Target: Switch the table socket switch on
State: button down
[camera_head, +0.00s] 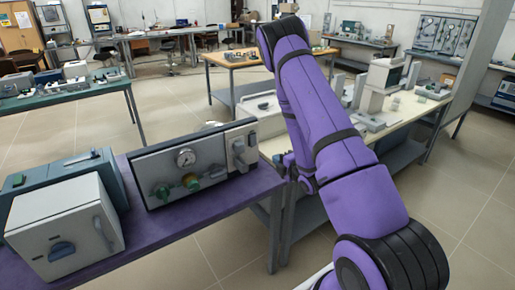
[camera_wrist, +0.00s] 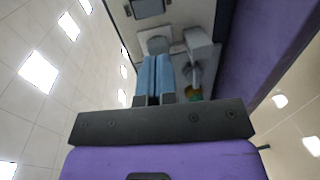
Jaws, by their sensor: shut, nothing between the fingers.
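My gripper (camera_wrist: 157,62) shows in the wrist view with its two blue fingers side by side, shut and empty. I cannot tell whether the tips touch anything. In the head view, the grey panel box (camera_head: 190,160) stands on the purple table, with a pale socket-like fitting (camera_head: 240,150) at its right end. Which part is the switch, and its position, are unclear. My arm hides my gripper there.
The panel box carries a gauge (camera_head: 185,157) and a green knob (camera_head: 192,181). A white furnace-like box (camera_head: 65,228) stands left on the purple table (camera_head: 183,222). A cream bench (camera_head: 405,112) with equipment lies behind my arm. Open floor (camera_head: 175,115) lies beyond the purple table.

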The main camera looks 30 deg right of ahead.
aim_at(254, 145)
jog(key=shift+w, duration=0.1)
jog(key=w, duration=0.4)
jog(key=w+f, duration=0.1)
jog(key=w, duration=0.4)
jog(key=w+f, duration=0.1)
jog(key=w, duration=0.3)
jog(key=shift+w+a, duration=0.25)
jog(key=shift+w, duration=0.15)
jog(key=shift+w, duration=0.2)
jog(key=shift+s+f, duration=0.1)
